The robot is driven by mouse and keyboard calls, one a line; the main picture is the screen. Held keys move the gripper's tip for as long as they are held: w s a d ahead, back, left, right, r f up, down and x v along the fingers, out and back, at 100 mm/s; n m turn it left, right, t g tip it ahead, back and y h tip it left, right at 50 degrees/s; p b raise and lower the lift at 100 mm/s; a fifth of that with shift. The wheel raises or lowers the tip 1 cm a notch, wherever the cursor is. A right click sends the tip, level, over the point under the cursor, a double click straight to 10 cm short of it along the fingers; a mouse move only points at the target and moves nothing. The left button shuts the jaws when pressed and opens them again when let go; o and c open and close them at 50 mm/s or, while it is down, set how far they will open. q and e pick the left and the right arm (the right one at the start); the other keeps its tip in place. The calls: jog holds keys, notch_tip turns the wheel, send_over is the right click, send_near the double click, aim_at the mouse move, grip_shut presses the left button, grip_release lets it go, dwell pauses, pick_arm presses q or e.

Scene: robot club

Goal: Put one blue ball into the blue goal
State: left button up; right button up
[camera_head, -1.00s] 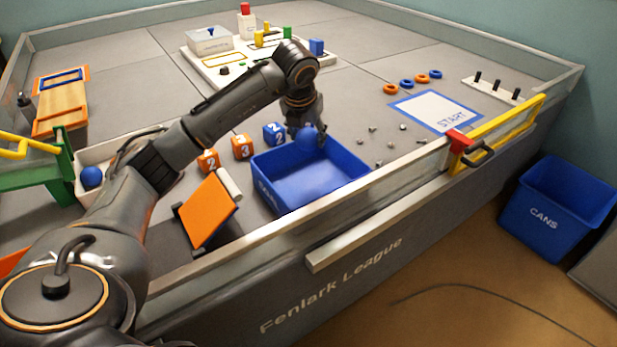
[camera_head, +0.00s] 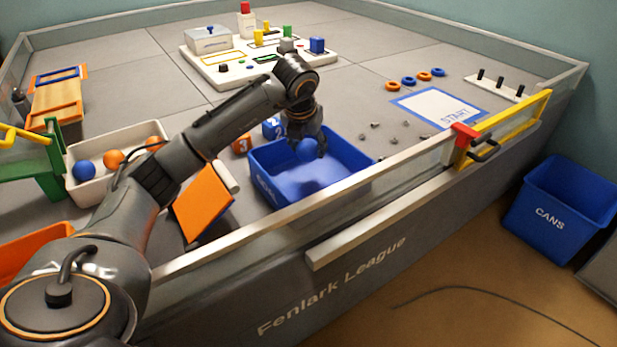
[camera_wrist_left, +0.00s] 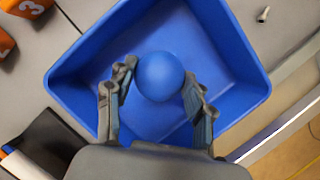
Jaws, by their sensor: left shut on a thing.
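A blue ball (camera_head: 307,150) is held between the fingers of my left gripper (camera_head: 309,146). The gripper points down over the blue goal (camera_head: 348,160), an open blue bin with "GOAL" lettering on its front, inside the field wall. In the left wrist view the ball (camera_wrist_left: 160,76) sits between the two fingertips (camera_wrist_left: 158,82), with the goal's floor (camera_wrist_left: 140,128) behind it. I cannot tell exactly how high the ball is above the floor. Another blue ball (camera_head: 84,170) lies in a white tray (camera_head: 95,193) at the left. My right gripper is out of view.
Orange balls (camera_head: 114,159) share the tray. A tilted orange panel (camera_head: 203,203) stands left of the goal, and numbered cubes (camera_head: 242,145) stand behind it. The field wall (camera_head: 260,225) runs along the front. Small metal parts (camera_head: 393,139) lie right of the goal.

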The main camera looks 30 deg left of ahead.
pick_arm(q)
jog(key=o, duration=1.2)
jog(key=v, duration=1.2)
jog(key=shift+w, duration=0.1)
jog(key=shift+r, duration=0.15)
